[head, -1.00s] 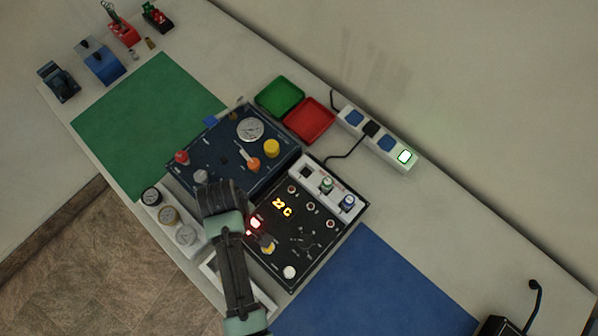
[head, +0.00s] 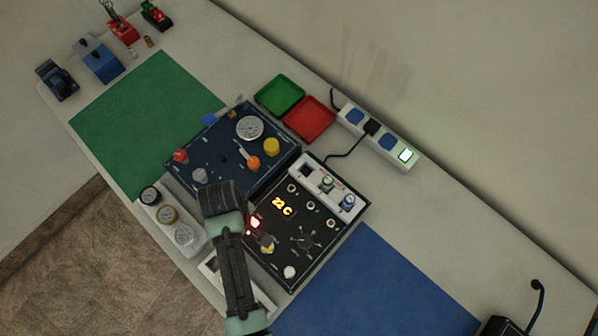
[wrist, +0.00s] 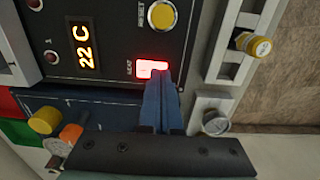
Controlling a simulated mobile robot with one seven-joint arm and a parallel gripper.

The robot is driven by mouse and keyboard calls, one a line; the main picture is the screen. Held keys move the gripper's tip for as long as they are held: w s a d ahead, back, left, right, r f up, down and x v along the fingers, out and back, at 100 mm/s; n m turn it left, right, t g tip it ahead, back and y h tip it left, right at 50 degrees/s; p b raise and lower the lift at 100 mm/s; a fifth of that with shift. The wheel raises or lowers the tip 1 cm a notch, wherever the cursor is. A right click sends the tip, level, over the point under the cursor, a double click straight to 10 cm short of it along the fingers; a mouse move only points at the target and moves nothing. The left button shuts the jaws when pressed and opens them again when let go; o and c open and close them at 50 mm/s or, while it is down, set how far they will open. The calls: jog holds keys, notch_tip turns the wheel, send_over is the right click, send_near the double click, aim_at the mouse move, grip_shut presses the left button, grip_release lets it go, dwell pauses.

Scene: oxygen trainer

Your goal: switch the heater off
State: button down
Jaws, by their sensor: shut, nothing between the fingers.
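The heater switch, labelled HEAT, is a rocker lit red in the wrist view (wrist: 151,69), on the black panel below the RESET button. It also glows in the head view (head: 255,222), beside my arm. My gripper (wrist: 160,80) is shut and empty. Its blue fingertips overlap the lower right edge of the switch in the wrist view; I cannot tell whether they touch it. In the head view my arm hides the fingers. The orange display (wrist: 84,46) reads 22 C.
The yellow RESET button (wrist: 162,15) is close to the switch. A navy panel with knobs (head: 225,150) adjoins the black one. White-framed gauges (head: 168,215) stand at the left. A lit power strip (head: 376,137) lies behind. The blue mat (head: 375,285) is clear.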

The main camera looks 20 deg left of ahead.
jog(key=shift+f, duration=0.25)
notch_tip(320, 180, up, 7)
jog(key=p, duration=0.7)
dwell(0.3)
dwell(0.4)
